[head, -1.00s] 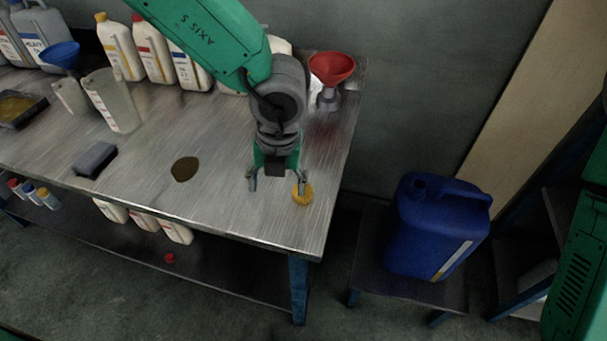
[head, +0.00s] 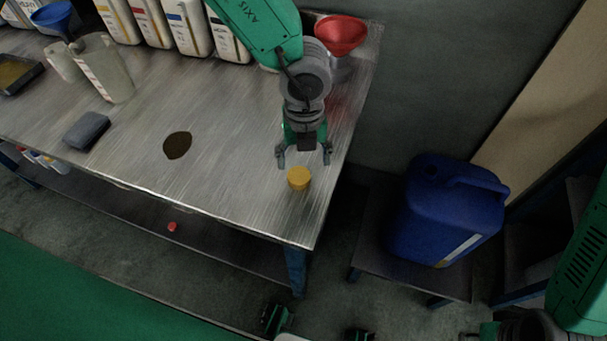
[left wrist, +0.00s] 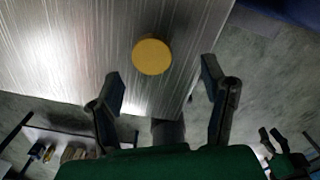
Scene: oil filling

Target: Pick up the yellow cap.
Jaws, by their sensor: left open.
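The yellow cap (head: 299,179) sits on the metal table near its front right corner. It is round and also shows in the left wrist view (left wrist: 152,56), flat on the tabletop. My left gripper (head: 304,161) is open and empty, its two fingers spread just behind the cap in the head view. In the left wrist view the gripper (left wrist: 164,86) shows with its fingers apart and the cap beyond them, left of centre in the gap. No finger visibly touches the cap. Dark parts at the bottom edge (head: 318,327) may be my right gripper, cut off.
A red funnel (head: 342,36) stands at the back right corner. Several bottles (head: 188,27) line the back. A dark oil patch (head: 177,145) and a grey block (head: 87,131) lie further left. A blue canister (head: 448,212) stands on a low stand beyond the right edge.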

